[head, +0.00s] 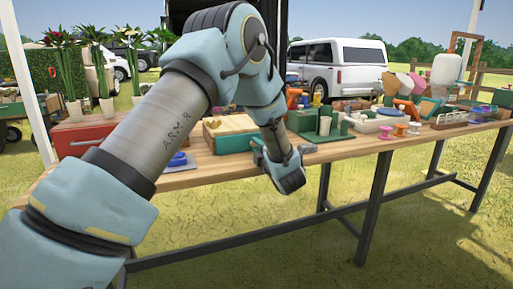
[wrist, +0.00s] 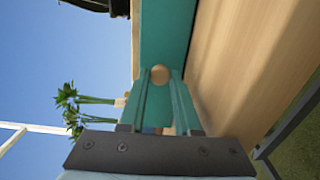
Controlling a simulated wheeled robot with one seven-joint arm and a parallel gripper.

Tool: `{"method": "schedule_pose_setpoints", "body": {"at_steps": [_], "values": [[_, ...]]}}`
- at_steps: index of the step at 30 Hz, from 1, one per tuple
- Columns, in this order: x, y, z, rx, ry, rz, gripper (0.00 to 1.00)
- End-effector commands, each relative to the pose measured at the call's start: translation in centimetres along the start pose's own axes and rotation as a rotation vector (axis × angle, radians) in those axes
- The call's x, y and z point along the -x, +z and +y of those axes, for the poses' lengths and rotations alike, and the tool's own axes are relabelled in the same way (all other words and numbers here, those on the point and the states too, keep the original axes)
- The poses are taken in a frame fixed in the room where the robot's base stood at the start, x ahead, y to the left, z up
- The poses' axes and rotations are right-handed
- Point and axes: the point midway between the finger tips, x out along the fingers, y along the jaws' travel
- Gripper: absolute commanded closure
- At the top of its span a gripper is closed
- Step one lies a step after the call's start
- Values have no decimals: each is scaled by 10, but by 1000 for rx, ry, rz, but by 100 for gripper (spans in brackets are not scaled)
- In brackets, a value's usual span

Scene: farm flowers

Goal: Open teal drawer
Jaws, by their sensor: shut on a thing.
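The teal drawer (wrist: 165,32) fills the upper middle of the wrist view, with a round wooden knob (wrist: 159,73) on its front. My gripper (wrist: 160,80) has its two teal fingers shut on this knob, one on each side. In the head view, the teal drawer (head: 232,144) is in the low wooden-topped box (head: 230,124) near the table's front edge. My arm crosses in front of the box and covers part of it. How far the drawer stands out is hard to tell.
The wooden table (head: 345,150) runs along the scene. A red box (head: 80,137) with potted flowers stands left, and a blue item (head: 177,160) lies near the front edge. Green containers (head: 325,125) and pink spools (head: 385,132) stand to the right. The grass in front is clear.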

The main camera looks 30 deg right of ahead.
Motion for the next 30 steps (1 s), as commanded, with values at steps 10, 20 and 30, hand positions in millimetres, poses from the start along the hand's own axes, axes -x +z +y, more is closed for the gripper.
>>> {"method": "schedule_pose_setpoints", "body": {"at_steps": [10, 20, 30], "values": [[0, 0, 0, 0, -1, -1, 100], [2, 1, -1, 0, -1, -2, 100], [79, 2, -6, 3, -1, -7, 100]]}}
